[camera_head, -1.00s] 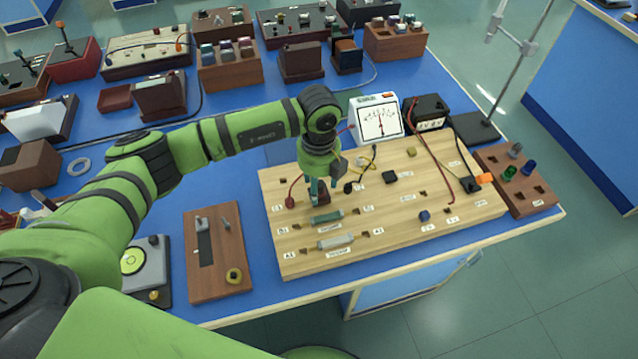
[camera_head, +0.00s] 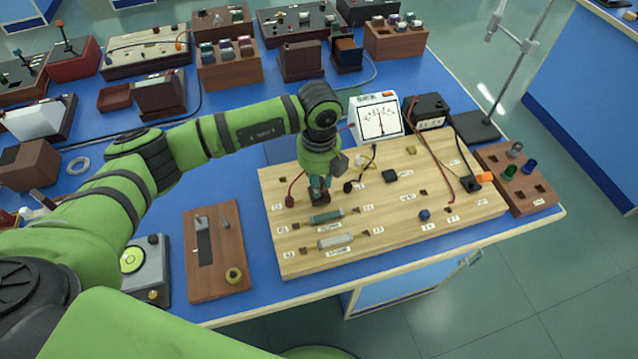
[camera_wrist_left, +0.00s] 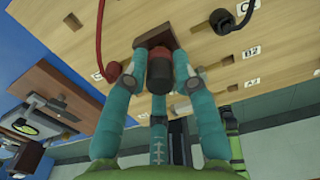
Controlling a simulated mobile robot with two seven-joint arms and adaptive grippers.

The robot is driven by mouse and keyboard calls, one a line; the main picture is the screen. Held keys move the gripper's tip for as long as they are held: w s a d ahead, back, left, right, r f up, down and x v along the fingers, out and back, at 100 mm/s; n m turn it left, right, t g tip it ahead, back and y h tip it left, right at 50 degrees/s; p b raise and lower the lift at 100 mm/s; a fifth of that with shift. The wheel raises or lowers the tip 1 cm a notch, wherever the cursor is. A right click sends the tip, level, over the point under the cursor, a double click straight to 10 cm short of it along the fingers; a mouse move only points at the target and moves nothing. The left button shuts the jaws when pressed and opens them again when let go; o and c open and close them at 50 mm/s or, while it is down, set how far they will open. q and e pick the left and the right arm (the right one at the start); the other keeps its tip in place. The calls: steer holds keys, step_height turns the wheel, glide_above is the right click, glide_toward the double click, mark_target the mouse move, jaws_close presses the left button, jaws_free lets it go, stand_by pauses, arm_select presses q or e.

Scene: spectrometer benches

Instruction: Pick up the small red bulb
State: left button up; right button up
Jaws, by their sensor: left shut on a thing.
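The small red bulb (camera_wrist_left: 158,56) shows in the left wrist view as a red rounded part on a dark cylindrical body. My left gripper (camera_wrist_left: 158,68) is shut on it, with fingers on both sides. Beyond the bulb is a small brown block (camera_wrist_left: 152,36) on the wooden board; I cannot tell whether the bulb is still in contact with it. In the head view my left gripper (camera_head: 318,190) points down over this block (camera_head: 320,202), and the fingers hide the bulb. My right gripper is not in view.
A white meter (camera_head: 379,122) stands behind. A brown rack (camera_head: 528,203) with coloured bulbs stands right.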

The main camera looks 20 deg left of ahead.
arm_select(q)
step_height(320, 180, up, 3)
steer(key=shift+w+f+b, duration=0.1)
steer(key=shift+f+b, duration=0.05)
steer(key=shift+b, duration=0.5)
steer(key=s+d+r+b, duration=0.3)
steer(key=s+d+r, duration=0.3)
steer(key=d, duration=0.2)
steer(key=shift+s+d+r, duration=0.6)
steer(key=shift+d+r, duration=0.05)
steer(key=shift+r, duration=0.2)
step_height(320, 180, up, 3)
steer(key=shift+f+p, duration=0.15)
steer(key=shift+p, duration=0.7)
